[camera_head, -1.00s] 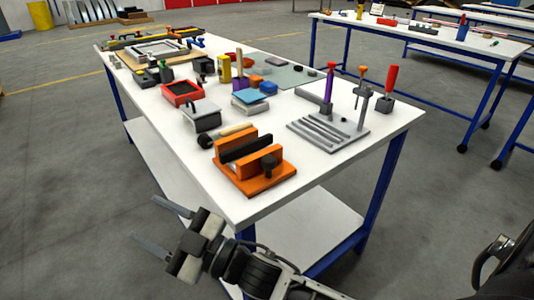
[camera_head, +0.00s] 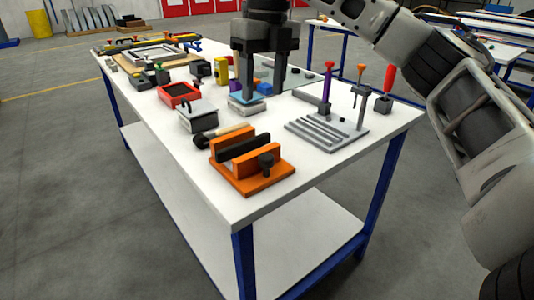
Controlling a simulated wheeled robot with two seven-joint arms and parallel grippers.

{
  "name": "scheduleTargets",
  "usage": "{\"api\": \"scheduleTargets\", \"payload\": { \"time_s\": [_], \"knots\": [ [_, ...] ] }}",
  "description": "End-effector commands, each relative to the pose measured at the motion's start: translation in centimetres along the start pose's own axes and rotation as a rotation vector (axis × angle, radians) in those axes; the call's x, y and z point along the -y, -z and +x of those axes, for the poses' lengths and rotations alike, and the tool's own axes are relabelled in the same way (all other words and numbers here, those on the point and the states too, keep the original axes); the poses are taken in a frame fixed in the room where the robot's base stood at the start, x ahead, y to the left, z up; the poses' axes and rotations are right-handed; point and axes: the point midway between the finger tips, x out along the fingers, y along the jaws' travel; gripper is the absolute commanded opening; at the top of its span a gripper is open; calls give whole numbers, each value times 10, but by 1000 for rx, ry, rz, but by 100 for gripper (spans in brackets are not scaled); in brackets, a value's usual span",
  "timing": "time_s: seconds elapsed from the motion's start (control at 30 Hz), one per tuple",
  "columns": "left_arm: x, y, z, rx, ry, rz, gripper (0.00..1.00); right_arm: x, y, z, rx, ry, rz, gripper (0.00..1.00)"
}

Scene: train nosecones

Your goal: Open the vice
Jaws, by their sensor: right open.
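The orange vice (camera_head: 265,184) stands on the near corner of the white workbench (camera_head: 213,203). It has two upright orange plates with a black block between them and a dark knob (camera_head: 266,162) on its near right side. A gap shows between the black block and the near orange plate. My right gripper (camera_head: 263,92) is open and points down over the bench, behind and above the vice, apart from it. Its fingers partly cover the blue and white blocks behind. My left gripper is out of view.
A hammer (camera_head: 225,134) lies just behind the vice. A grey box (camera_head: 198,118) and red tray (camera_head: 180,94) stand to its left. A grey slotted plate with clamps (camera_head: 328,132) is to its right. The bench's front edge is close to the vice.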

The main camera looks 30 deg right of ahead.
Motion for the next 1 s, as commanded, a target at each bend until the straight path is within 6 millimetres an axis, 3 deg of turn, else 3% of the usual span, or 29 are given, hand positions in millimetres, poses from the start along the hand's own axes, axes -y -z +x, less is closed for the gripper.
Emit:
{"api": "scheduleTargets", "payload": {
  "time_s": [0.07,0.17,0.4,0.7,1.0],
  "knots": [
    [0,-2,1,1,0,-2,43,10,3,-6,1,30,28,52],
    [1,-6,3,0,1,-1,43,13,4,1,-3,40,36,52],
    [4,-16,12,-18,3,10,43,14,5,50,-5,37,32,52],
    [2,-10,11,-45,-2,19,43,16,5,109,-3,38,32,52],
    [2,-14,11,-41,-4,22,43,17,4,145,0,36,31,52]
  ]
}}
